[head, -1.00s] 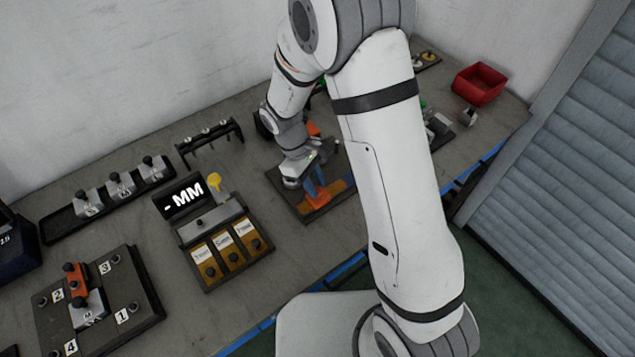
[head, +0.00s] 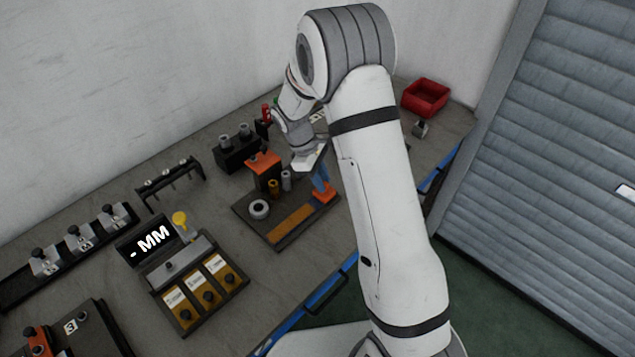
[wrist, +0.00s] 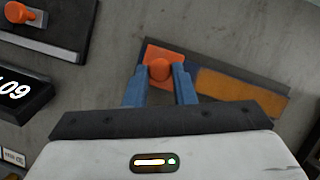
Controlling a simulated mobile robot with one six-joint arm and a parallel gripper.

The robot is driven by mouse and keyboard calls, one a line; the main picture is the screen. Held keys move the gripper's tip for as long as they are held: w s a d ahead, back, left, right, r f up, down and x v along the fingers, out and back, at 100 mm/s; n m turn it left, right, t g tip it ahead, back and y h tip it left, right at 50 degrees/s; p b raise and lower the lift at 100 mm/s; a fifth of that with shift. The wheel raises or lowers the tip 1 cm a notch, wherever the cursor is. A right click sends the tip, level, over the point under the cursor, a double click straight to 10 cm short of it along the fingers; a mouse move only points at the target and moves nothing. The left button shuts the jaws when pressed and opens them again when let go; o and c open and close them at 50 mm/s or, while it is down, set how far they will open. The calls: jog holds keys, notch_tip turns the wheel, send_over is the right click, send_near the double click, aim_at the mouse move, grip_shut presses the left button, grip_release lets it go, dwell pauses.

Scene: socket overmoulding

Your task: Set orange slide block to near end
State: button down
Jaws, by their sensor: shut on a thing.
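The orange slide block (head: 325,194) sits at the right end of its brown track (head: 290,228) in the head view. The track lies on a dark base plate (head: 245,217). In the wrist view the block (wrist: 152,52) has a round orange knob (wrist: 160,70) on top, and the track (wrist: 240,84) runs off to the right. My gripper (head: 321,180) points down at the block. In the wrist view the blue fingers of my gripper (wrist: 160,84) are shut on the knob, one on each side. The fingertips partly hide the block.
On the same plate stand an orange-topped dark post (head: 263,170), a grey ring (head: 258,209) and small cylinders (head: 286,180). A red bin (head: 425,97) is at the back right. The bench's front edge is close by.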

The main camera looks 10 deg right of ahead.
jog(key=shift+w+d+r, duration=0.15)
jog(key=shift+w, duration=0.05)
jog(key=c, duration=1.4)
grip_release()
jog(key=shift+w+d, duration=0.1)
jog(key=shift+d, duration=0.05)
jog(key=shift+o, duration=1)
jog(key=b+v, duration=0.1)
jog(key=v, duration=0.6)
jog(key=shift+a+r, duration=0.25)
jog(key=shift+r, duration=0.1)
